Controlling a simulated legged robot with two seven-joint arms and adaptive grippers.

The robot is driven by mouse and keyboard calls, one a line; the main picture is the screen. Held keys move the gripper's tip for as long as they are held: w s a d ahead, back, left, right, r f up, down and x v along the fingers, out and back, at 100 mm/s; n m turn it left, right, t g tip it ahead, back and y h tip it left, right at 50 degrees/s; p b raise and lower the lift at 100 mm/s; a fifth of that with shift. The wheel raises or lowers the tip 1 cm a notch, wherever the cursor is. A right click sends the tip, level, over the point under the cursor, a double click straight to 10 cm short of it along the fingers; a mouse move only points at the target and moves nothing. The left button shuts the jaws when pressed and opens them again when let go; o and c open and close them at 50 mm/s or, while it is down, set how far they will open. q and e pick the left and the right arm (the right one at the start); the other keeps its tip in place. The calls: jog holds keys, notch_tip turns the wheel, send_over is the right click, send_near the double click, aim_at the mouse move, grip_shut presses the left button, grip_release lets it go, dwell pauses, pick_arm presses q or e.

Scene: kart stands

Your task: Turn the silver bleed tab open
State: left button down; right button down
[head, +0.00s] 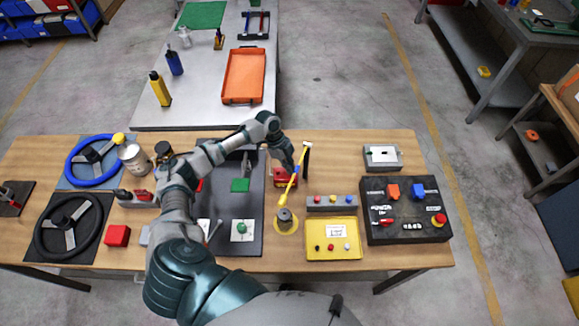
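My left gripper (288,166) is at the far end of my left arm, which reaches over the wooden bench. It points down at a small red block with a blue part (284,182), near the right edge of a black mat. The fingers are small and dark here, and I cannot tell whether they are open or touching the block. I cannot make out a silver bleed tab for certain; it may be hidden by the gripper or too small. My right gripper is not in view.
A yellow lever (291,190) rises from a dark cylinder (285,216) close to the gripper. To the right stand a grey button box (331,208), a yellow box (333,252), a black panel (405,233) and a grey switch box (383,165). Steering wheels (69,226) lie left.

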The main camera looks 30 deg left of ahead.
pick_arm(q)
jog(key=shift+a+f, duration=0.1)
jog(key=shift+a, duration=0.35)
jog(key=shift+d+p, duration=0.15)
jog(key=shift+p, duration=0.2)
jog(key=n+p, duration=0.1)
jog(key=n+t+p, duration=0.1)
jog(key=p, duration=0.1)
jog(key=n+p, duration=0.2)
jog(key=shift+s+d+r, duration=0.2)
jog(key=shift+r, duration=0.1)
jog(key=shift+w+a+f+n+t, duration=0.1)
jog(key=shift+f+n+t, duration=0.05)
jog(key=shift+n+t, duration=0.35)
jog(key=c, duration=1.4)
grip_release()
jog(key=shift+f, duration=0.1)
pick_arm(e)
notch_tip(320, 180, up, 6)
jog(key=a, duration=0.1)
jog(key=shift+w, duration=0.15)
pick_arm(q)
jog(key=v, duration=1.1)
jog(key=shift+w+r, duration=0.1)
jog(key=shift+r, duration=0.35)
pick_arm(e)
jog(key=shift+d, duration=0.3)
